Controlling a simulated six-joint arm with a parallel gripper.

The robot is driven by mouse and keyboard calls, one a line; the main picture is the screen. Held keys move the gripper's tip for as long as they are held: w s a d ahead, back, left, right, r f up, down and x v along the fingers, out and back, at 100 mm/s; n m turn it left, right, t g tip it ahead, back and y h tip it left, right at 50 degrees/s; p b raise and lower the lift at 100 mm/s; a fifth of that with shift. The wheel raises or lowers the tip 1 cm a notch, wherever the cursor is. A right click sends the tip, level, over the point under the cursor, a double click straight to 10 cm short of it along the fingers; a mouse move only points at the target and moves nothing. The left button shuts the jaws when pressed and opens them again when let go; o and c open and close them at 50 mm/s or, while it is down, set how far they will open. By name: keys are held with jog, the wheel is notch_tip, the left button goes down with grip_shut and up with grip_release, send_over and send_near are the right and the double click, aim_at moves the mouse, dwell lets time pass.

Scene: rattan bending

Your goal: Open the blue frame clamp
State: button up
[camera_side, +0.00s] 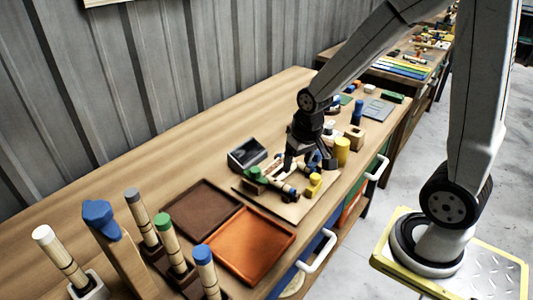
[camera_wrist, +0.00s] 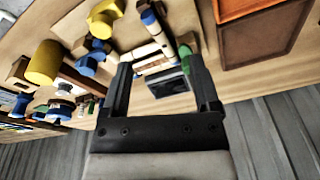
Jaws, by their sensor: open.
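The blue frame clamp (camera_wrist: 93,60) looks like a small blue block with a rounded knob, on or beside the tan work board (camera_side: 292,209). In the side view only bits of blue (camera_side: 314,158) show behind my fingers. My gripper (camera_side: 309,166) is open and low over the board. In the wrist view my gripper (camera_wrist: 155,62) has its fingers apart, with pale wooden pieces (camera_wrist: 146,52) and a dark block showing between them. The blue clamp lies left of the left finger there, apart from it in the picture. A yellow clamp (camera_side: 315,184) and a green one (camera_side: 253,174) are close by.
A yellow cylinder (camera_side: 342,150) stands beside the board. A dark open box (camera_side: 247,153) is behind it. A brown tray (camera_side: 200,208) and an orange tray (camera_side: 252,242) lie in front. Capped rods stand upright at lower left. The table's back left is clear.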

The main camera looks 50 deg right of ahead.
jog(key=w+d+m+g, duration=0.1)
jog(key=w+d+m, duration=0.3)
jog(key=d, duration=0.5)
jog(key=m+g, duration=0.1)
jog(key=m, duration=0.5)
send_over(317, 152)
jog(key=shift+f, duration=0.45)
jog(key=shift+f, duration=0.1)
jog(key=shift+f, duration=3.8)
jog(key=shift+w, duration=0.1)
grip_shut()
